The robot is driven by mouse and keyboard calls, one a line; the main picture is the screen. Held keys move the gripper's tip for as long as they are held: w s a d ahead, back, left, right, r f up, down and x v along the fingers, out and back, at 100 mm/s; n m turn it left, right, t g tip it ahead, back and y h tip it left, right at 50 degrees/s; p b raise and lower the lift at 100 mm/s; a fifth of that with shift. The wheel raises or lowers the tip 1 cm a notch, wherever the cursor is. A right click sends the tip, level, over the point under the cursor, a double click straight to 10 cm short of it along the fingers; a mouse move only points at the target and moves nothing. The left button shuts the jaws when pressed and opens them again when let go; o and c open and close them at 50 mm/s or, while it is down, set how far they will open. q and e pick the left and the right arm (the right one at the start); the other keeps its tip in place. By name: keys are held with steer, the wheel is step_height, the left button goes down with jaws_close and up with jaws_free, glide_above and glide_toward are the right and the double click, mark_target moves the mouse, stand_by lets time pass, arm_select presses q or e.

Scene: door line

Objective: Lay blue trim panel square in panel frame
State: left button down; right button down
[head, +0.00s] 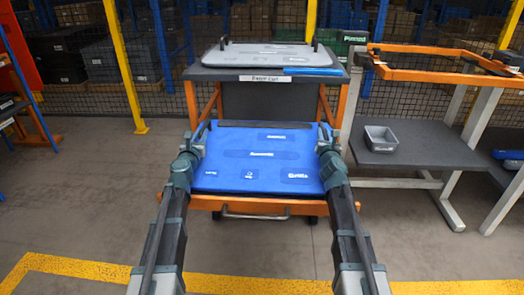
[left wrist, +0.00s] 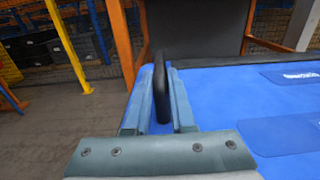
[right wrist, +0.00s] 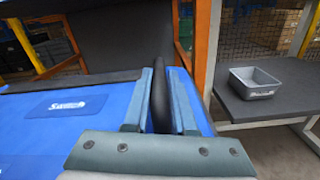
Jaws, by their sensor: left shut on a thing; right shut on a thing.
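The blue trim panel (head: 262,160) is at the lower level of the orange rack, in front of me; I cannot tell whether it rests there or hangs just above. My left gripper (head: 196,136) is shut on the black handle at its left edge, and the handle (left wrist: 160,85) stands between the fingers in the left wrist view. My right gripper (head: 324,138) is shut on the right handle, which also shows in the right wrist view (right wrist: 160,95). The orange panel frame (head: 440,73) lies flat on a grey stand at the right, apart from the panel, and looks empty.
A grey panel (head: 265,62) with black handles lies on the rack top (head: 205,72), with a blue strip (head: 313,71) beside it. A grey bin (head: 381,138) stands on the stand's lower shelf (head: 415,150). Yellow posts and mesh close off the back. Floor is clear at left.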

arm_select(q)
steer(key=shift+d+r, duration=0.1)
steer(key=shift+r, duration=0.05)
arm_select(e)
steer(key=shift+w+a+r, duration=0.1)
steer(key=shift+a+r, duration=0.05)
steer(key=shift+r, duration=0.05)
